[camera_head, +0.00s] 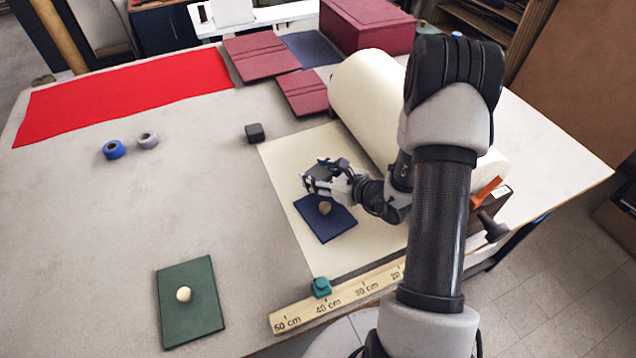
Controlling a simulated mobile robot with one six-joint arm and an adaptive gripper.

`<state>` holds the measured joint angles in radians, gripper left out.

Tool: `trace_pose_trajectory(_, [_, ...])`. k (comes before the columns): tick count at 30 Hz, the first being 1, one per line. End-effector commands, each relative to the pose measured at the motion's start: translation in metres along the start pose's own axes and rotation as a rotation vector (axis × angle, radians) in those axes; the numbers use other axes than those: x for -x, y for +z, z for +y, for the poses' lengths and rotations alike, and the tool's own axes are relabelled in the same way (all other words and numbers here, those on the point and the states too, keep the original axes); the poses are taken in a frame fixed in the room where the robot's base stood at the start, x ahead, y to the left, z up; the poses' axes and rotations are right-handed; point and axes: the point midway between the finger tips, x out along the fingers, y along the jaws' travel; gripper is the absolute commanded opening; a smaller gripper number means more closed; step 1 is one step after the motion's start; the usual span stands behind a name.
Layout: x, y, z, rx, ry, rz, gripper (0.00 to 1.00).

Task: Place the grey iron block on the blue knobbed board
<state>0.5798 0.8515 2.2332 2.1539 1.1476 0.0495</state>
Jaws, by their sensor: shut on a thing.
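The blue knobbed board (338,227) lies flat on the cream sheet, with a round wooden knob (325,208) near its middle. My gripper (318,178) is over the far edge of the board, just beyond the knob. It is shut on a dark grey block (320,171), which looks like the grey iron block; the fingers partly hide it. I cannot tell how high the block is above the board. The knob is free of the fingers.
A dark cube (255,132) sits left of the cream sheet (285,150). A green knobbed board (190,318), a teal block (321,287) and a wooden ruler (345,300) are nearer.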

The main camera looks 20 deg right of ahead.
Motion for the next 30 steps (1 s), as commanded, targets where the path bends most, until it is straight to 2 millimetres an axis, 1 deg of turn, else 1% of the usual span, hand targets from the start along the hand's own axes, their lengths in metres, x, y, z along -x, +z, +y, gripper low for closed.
trace_pose_trajectory(3, [-0.007, -0.015, 0.000, -0.002, 0.001, -0.001, 0.00])
trace_pose_trajectory(6, [-0.011, -0.026, 0.000, -0.001, 0.001, -0.003, 0.00])
trace_pose_trajectory(15, [-0.012, -0.027, 0.000, 0.001, 0.000, -0.005, 0.00])
trace_pose_trajectory(25, [-0.015, -0.035, 0.000, 0.001, 0.000, -0.004, 0.00])
trace_pose_trajectory(26, [-0.015, -0.037, 0.001, -0.001, 0.001, 0.001, 0.50])
trace_pose_trajectory(30, [-0.015, -0.036, 0.001, -0.001, 0.001, 0.001, 0.60])
